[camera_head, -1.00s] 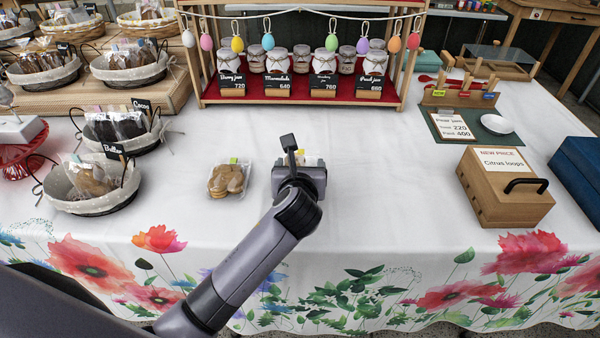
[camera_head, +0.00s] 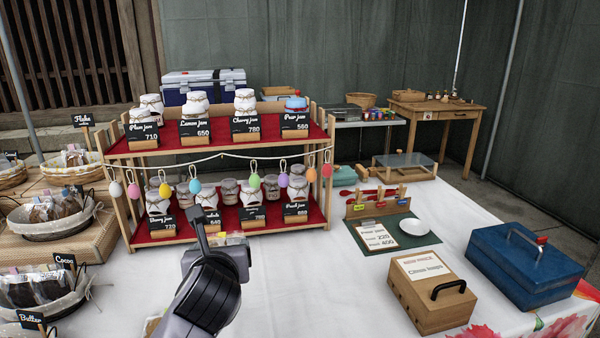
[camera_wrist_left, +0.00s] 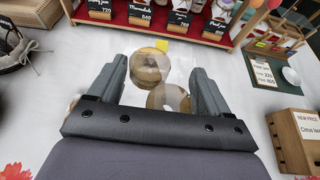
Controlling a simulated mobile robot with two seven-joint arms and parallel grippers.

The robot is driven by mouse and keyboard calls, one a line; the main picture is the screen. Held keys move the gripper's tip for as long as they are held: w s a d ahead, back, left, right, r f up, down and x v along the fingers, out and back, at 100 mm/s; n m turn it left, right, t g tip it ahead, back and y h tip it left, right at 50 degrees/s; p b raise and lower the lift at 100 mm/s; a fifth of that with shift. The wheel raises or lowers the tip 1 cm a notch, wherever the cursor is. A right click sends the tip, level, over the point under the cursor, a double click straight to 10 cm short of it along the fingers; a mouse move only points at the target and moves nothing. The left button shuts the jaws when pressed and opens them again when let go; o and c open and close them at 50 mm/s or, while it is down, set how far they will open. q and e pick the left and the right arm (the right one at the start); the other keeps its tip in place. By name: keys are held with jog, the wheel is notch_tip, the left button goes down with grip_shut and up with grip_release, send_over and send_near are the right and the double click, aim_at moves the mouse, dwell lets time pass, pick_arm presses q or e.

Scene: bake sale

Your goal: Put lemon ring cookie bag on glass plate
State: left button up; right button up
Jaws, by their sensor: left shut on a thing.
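My left gripper (camera_head: 222,247) stands in front of the jar shelf in the head view. It is shut on the lemon ring cookie bag (camera_wrist_left: 150,68), a clear bag of ring cookies with a yellow tag, between the fingers in the left wrist view. Only a sliver of the bag shows behind the gripper in the head view. A clear glass plate (camera_head: 405,161) on a wooden frame stands at the back right of the table. My right gripper is not in view.
The two-tier jar shelf (camera_head: 225,150) stands just behind the gripper. A green mat with a white dish (camera_head: 414,227), a wooden box (camera_head: 432,295) and a blue box (camera_head: 528,268) are to the right. Baskets (camera_head: 50,215) line the left.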

pick_arm(q)
jog(key=s+a+m+h+p, duration=0.3)
jog(key=s+p, duration=0.3)
jog(key=s, duration=0.7)
jog(key=shift+a+t+h, duration=0.3)
jog(key=shift+a+t, duration=0.1)
jog(key=shift+a, duration=0.1)
jog(key=shift+f, duration=0.1)
